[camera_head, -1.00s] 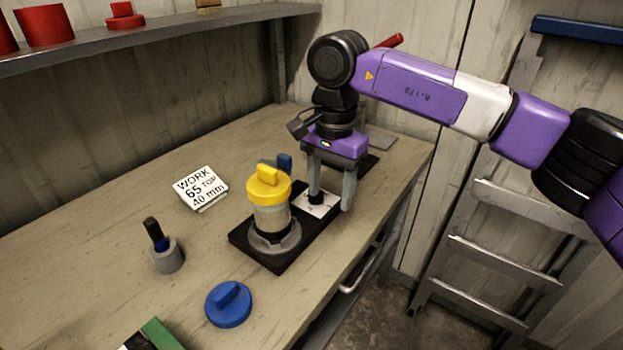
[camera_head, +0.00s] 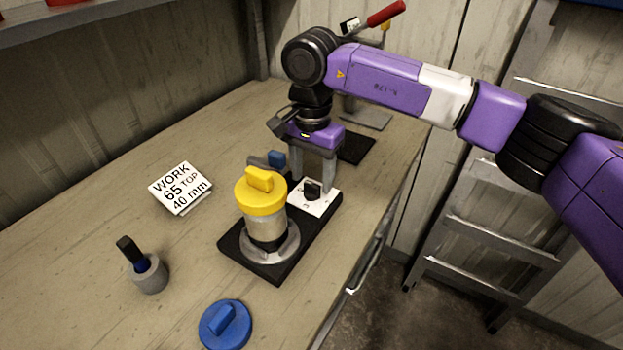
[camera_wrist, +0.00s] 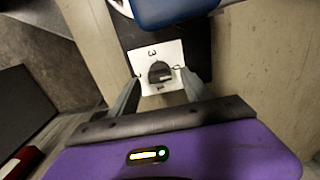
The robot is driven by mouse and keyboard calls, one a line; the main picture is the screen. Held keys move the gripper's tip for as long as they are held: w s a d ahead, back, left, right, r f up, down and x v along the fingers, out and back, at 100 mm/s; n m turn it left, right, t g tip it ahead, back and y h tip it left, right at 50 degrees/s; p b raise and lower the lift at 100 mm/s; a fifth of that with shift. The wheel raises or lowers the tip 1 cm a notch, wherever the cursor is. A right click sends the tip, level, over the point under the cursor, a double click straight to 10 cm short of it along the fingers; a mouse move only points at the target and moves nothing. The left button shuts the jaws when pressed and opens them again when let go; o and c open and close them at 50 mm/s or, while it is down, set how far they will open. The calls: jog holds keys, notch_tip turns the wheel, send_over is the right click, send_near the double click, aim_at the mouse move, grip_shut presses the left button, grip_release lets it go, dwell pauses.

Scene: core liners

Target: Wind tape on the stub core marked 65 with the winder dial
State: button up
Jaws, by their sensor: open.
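The winder has a black base (camera_head: 320,232) and a white dial plate (camera_head: 324,204) with a black knob (camera_head: 312,190). In the wrist view the dial plate (camera_wrist: 147,54) has marks round its knob (camera_wrist: 160,72). A pale core (camera_head: 264,224) stands upright on the round grey seat (camera_head: 288,246) of the base, topped by a yellow cap (camera_head: 262,198). No 65 mark can be read on it. My gripper (camera_head: 312,182) is open, pointing down at the dial; its fingers appear on either side of the knob. Whether they touch it cannot be told.
A card (camera_head: 182,188) reads "WORK 65 TOP 40 mm". A blue lidded piece (camera_head: 225,325) lies in front, and a grey cup with a dark handle (camera_head: 149,275) stands left. A blue block (camera_head: 276,159) is close behind the core. The left bench surface is mostly clear.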

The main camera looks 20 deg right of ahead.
jog(key=shift+f, duration=0.95)
jog(key=shift+c, duration=0.5)
grip_shut()
